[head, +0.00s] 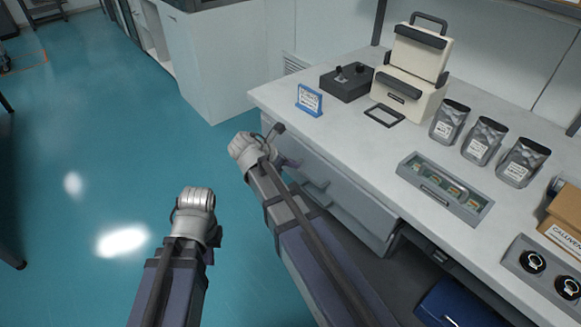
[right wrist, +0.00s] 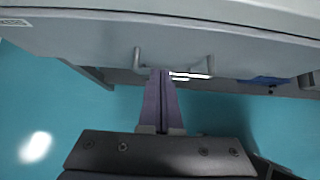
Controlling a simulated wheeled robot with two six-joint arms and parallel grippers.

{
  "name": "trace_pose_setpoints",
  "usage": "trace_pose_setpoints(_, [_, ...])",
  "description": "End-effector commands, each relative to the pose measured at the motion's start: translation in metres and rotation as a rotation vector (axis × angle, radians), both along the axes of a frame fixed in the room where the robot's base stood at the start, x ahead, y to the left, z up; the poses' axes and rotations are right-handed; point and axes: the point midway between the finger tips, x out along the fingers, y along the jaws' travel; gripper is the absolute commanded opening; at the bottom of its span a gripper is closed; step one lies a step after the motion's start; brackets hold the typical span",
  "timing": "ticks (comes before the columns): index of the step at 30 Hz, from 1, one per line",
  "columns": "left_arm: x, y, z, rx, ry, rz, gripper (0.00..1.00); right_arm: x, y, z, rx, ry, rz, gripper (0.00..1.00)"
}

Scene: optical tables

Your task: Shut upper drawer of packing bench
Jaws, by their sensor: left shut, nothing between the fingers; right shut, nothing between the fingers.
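The packing bench (head: 340,125) stands on the right in the head view, with grey drawer fronts (head: 350,198) under its white top. My right arm covers part of them, and I cannot tell how far the upper drawer stands out. In the right wrist view a wide grey drawer front (right wrist: 90,40) carries a bar handle (right wrist: 208,66). My right gripper (right wrist: 163,73) is shut and empty, its tips close to the handle; contact is unclear. It also shows in the head view (head: 278,129). My left gripper (head: 195,197) is shut and empty over the floor, away from the bench.
On the bench top are a blue-framed sign (head: 309,100), a black control box (head: 346,82), a cream case (head: 410,75), several grey pouches (head: 483,140) and a parts tray (head: 445,188). A blue bin (head: 452,305) sits below.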

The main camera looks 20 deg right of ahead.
Motion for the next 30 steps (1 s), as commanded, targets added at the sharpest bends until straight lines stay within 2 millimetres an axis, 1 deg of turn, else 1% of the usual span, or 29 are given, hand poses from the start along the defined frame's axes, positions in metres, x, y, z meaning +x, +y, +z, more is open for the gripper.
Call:
trace_pose_setpoints(1, [0.000, 0.000, -0.014, 0.000, 0.000, 0.000, 0.00, 0.003, -0.007, -0.014, 0.000, -0.001, -0.004, 0.00])
trace_pose_setpoints(3, [0.000, 0.000, -0.022, 0.000, 0.000, 0.000, 0.00, 0.005, -0.015, -0.022, 0.001, 0.000, -0.004, 0.00])
trace_pose_setpoints(9, [0.000, 0.000, -0.040, 0.000, -0.001, 0.000, 0.00, 0.012, -0.033, -0.040, 0.001, 0.000, -0.004, 0.00])
trace_pose_setpoints(12, [0.000, 0.000, -0.045, 0.000, -0.001, 0.000, 0.00, 0.015, -0.039, -0.045, 0.001, 0.000, -0.001, 0.00])
trace_pose_setpoints(18, [0.000, 0.000, -0.048, 0.000, -0.001, 0.001, 0.00, 0.016, -0.045, -0.048, 0.000, -0.001, -0.001, 0.00])
trace_pose_setpoints(28, [0.000, 0.000, -0.048, 0.000, -0.001, 0.001, 0.00, 0.016, -0.045, -0.048, 0.000, -0.001, -0.001, 0.00])
trace_pose_setpoints(30, [0.000, 0.000, -0.048, 0.000, -0.001, 0.000, 0.00, 0.018, -0.049, -0.048, 0.000, -0.001, -0.002, 0.00])
